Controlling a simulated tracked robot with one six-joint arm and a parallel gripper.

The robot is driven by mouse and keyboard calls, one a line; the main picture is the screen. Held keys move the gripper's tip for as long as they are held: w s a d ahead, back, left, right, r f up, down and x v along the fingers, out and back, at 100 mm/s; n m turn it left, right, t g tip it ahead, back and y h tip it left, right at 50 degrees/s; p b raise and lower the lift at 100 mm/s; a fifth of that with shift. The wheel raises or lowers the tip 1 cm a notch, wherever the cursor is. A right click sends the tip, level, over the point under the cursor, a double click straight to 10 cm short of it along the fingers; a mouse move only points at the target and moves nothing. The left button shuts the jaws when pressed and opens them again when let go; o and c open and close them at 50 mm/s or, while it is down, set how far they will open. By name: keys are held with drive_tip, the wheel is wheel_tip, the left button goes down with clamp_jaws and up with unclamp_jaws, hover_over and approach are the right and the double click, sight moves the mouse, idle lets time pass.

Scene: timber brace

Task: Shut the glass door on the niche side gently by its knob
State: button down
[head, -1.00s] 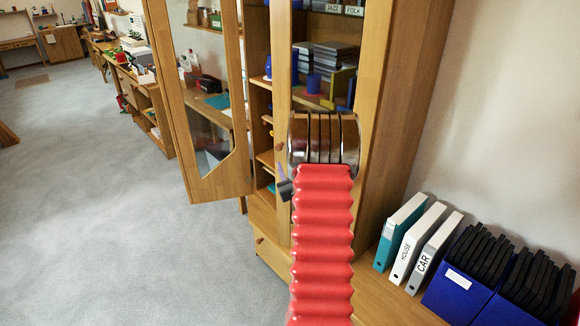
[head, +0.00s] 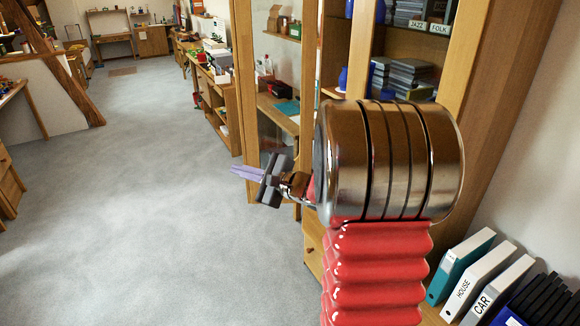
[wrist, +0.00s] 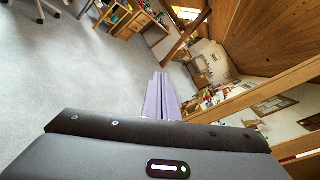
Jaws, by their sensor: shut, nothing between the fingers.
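The glass door (head: 243,80) stands open on the left of the wooden cabinet in the head view. Its wooden frame surrounds clear glass, and my arm hides part of its lower edge. I cannot make out its knob. My gripper (head: 243,173) has thin purple fingers, pressed together and empty, pointing left in front of the door's lower part. I cannot tell whether it touches the door. In the wrist view the shut fingers (wrist: 160,98) point away over the grey floor, and wooden bars (wrist: 250,98), possibly the door's frame, cross the right side.
Binders (head: 478,283) stand on the low ledge at lower right. A long low bench (head: 215,95) runs behind the door. The grey floor (head: 150,230) to the left is open.

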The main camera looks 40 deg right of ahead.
drive_tip(key=s+a+n+g+y, duration=0.2)
drive_tip(key=s+a+n+g, duration=0.35)
drive_tip(key=a, duration=0.55)
drive_tip(key=s+a+n+g+y, duration=0.1)
drive_tip(key=s+a+n+g, duration=0.2)
drive_tip(key=s+a+n, duration=0.55)
drive_tip(key=s+n+g+h, duration=0.1)
drive_tip(key=s+n+h, duration=0.7)
drive_tip(key=s, duration=0.8)
drive_tip(key=shift+d+f+n, duration=0.35)
drive_tip(key=shift+d+n, duration=0.05)
drive_tip(key=shift+n, duration=0.4)
drive_tip(key=shift+s+g, duration=0.15)
drive_tip(key=shift+g, duration=0.1)
